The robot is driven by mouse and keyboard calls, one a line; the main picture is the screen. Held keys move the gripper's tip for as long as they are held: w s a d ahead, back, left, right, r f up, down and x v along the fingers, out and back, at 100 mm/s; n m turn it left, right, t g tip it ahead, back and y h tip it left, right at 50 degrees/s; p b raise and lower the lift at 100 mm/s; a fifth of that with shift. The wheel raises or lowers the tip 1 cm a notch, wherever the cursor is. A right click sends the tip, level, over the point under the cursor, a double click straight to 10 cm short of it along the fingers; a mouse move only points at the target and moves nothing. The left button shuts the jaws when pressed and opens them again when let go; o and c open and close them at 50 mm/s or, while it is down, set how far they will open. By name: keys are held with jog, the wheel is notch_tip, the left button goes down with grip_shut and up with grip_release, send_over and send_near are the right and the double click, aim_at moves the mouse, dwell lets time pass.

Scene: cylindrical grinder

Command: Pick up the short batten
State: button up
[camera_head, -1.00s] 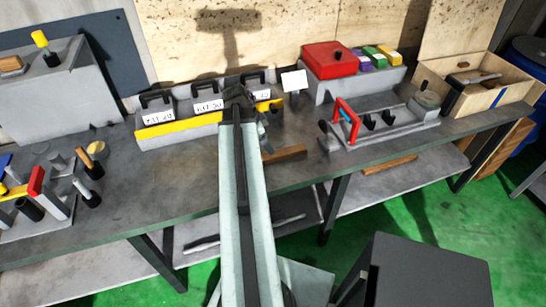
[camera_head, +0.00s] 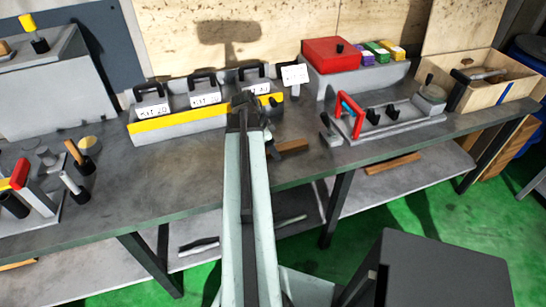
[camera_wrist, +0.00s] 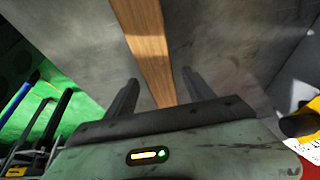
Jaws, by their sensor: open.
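A wooden batten (camera_head: 292,147) lies on the grey bench top, near its front edge, just right of my arm in the head view. Its left end is hidden behind my arm there. My gripper (camera_head: 256,108) hangs over the bench in front of the kit boxes. In the wrist view the batten (camera_wrist: 148,40) runs from the top edge down between the two fingers of my gripper (camera_wrist: 160,78). The fingers are apart, with a finger to each side of it, and I see no contact. Its near end is hidden by the gripper body.
Kit boxes with a yellow strip (camera_head: 178,122) stand behind the gripper. A fixture with a red handle (camera_head: 358,116) stands to the right, with a red box (camera_head: 330,57) behind it. Another wooden strip (camera_head: 393,163) lies on the lower shelf.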

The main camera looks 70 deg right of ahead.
grip_shut()
jog(key=shift+r, duration=0.2)
